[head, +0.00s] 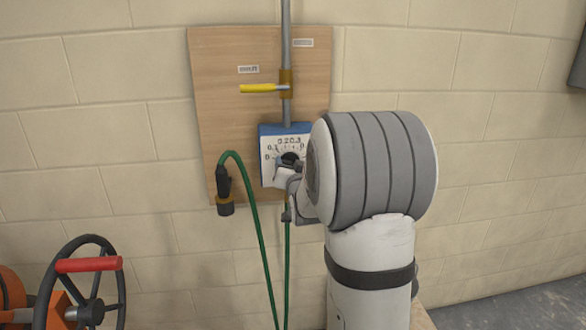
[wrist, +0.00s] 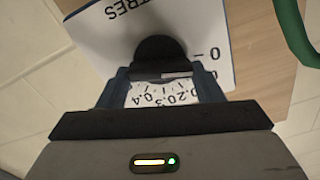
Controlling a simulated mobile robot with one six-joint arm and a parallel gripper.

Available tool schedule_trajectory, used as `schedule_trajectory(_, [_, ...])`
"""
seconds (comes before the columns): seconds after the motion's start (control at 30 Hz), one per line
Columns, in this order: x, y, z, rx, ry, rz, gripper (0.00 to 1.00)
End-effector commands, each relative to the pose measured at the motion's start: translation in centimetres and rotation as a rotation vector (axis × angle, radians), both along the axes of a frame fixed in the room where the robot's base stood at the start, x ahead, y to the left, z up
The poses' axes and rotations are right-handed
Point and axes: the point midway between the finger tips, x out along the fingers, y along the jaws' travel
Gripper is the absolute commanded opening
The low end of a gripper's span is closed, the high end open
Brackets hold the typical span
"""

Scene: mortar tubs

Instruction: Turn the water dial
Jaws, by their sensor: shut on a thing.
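The water dial is a black knob (wrist: 160,52) on a white numbered face (head: 269,150) with a blue top edge, fixed to a wooden board on the wall. My gripper (head: 289,165) is at the knob in the head view and hides part of it and of the scale. In the wrist view my gripper (wrist: 162,84) has its two fingers on either side of the knob, shut on it. The face appears upside down there, with printed numbers between and beside the fingers. The knob's pointer cannot be made out.
Above the dial, a yellow lever (head: 262,88) sits level on a brass valve in a grey pipe (head: 286,45). A green hose (head: 258,215) hangs in front of the wooden board (head: 225,60). A black handwheel (head: 95,285) with a red grip is at lower left.

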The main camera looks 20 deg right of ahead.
Motion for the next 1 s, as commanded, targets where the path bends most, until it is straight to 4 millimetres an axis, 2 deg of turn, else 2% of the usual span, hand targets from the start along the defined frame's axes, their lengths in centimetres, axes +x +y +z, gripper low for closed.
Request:
schedule_trajectory(0.6, [-0.05, -0.19, -0.48, 0.366, -0.106, -0.001, 0.37])
schedule_trajectory(1.0, [-0.05, -0.21, -0.21, 0.462, -0.132, -0.001, 0.37])
